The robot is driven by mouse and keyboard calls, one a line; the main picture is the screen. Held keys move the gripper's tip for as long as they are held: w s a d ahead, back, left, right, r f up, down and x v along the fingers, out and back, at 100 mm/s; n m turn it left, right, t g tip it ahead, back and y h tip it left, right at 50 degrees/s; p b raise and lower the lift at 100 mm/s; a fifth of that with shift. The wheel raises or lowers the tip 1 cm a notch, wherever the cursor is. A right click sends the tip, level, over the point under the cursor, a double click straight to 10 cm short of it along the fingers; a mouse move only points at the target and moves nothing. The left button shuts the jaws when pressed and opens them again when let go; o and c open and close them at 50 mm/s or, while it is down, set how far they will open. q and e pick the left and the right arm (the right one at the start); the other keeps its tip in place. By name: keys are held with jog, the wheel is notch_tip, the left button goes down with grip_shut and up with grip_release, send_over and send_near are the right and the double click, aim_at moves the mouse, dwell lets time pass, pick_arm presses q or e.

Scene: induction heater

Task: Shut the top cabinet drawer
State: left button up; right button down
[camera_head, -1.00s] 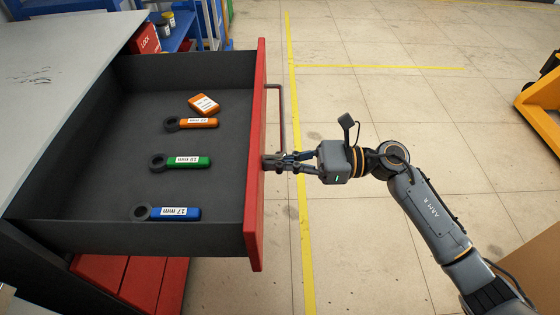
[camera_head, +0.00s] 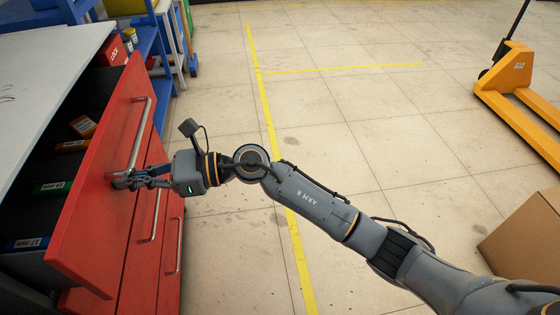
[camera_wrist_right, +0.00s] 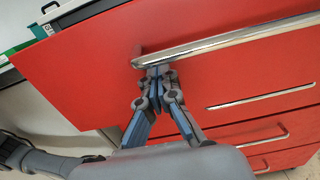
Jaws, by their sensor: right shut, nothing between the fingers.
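The red top drawer (camera_head: 92,205) of the cabinet stands partly open in the head view, with its dark inside showing between its front and the grey worktop. Its metal handle (camera_head: 141,135) runs along the red front. My right gripper (camera_head: 122,183) is shut and empty, with its fingertips at the drawer front by the near end of the handle. In the right wrist view the closed fingertips (camera_wrist_right: 158,72) are at the red front (camera_wrist_right: 90,70), just under the end of the handle (camera_wrist_right: 220,43). Whether they press on it I cannot tell. My left gripper is not in view.
Labelled wrenches, one green (camera_head: 52,187) and one blue (camera_head: 27,243), lie in the drawer. Lower red drawers with handles (camera_head: 155,215) are below. A yellow pallet jack (camera_head: 510,75) and a cardboard box (camera_head: 525,235) stand right. The floor between is clear.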

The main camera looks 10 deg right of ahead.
jog(key=a, duration=0.4)
jog(key=a+b, duration=0.1)
jog(key=a, duration=0.4)
jog(key=shift+w, duration=0.2)
jog(key=shift+a, duration=0.15)
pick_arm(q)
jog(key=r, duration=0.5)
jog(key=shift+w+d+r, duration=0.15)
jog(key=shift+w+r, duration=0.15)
pick_arm(e)
jog(key=shift+r, duration=0.1)
jog(key=shift+r, duration=0.1)
